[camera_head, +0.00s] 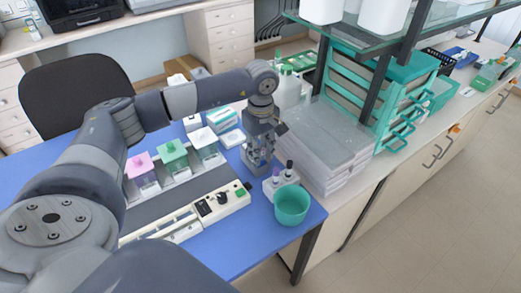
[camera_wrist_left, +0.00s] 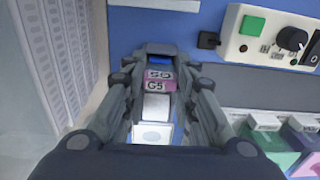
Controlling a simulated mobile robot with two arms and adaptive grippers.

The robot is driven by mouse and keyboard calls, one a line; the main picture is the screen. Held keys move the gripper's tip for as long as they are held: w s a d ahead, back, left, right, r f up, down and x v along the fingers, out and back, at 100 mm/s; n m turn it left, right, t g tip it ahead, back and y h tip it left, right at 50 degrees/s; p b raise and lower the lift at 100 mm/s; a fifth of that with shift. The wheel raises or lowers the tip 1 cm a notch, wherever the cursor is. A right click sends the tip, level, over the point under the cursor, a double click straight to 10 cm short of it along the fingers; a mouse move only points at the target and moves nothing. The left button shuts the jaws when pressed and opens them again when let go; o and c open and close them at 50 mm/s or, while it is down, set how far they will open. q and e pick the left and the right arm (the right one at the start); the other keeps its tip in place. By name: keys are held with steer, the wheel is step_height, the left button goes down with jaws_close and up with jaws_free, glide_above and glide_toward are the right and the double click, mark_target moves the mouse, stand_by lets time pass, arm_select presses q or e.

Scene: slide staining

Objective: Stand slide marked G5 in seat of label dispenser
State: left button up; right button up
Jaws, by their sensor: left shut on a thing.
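My left gripper (camera_head: 258,165) points down over the blue mat near the right edge of the table. In the left wrist view its fingers (camera_wrist_left: 155,110) are closed around the slide marked G5 (camera_wrist_left: 157,85), which has a pink label end. Another marked strip shows just above that label, too small to read surely. Whitish surfaces lie between the fingers below the label; I cannot tell whether they belong to the slide or to something under it. I cannot surely pick out the label dispenser or its seat. My right gripper is not in view.
A long device with knobs (camera_head: 215,204) lies in front.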

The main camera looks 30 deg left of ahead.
arm_select(q)
steer(key=shift+f+b, duration=0.3)
steer(key=shift+b, duration=0.05)
stand_by(0.4)
steer(key=o, duration=1.2)
steer(key=shift+c, duration=0.2)
step_height(320, 180, up, 12)
steer(key=shift+r, duration=0.1)
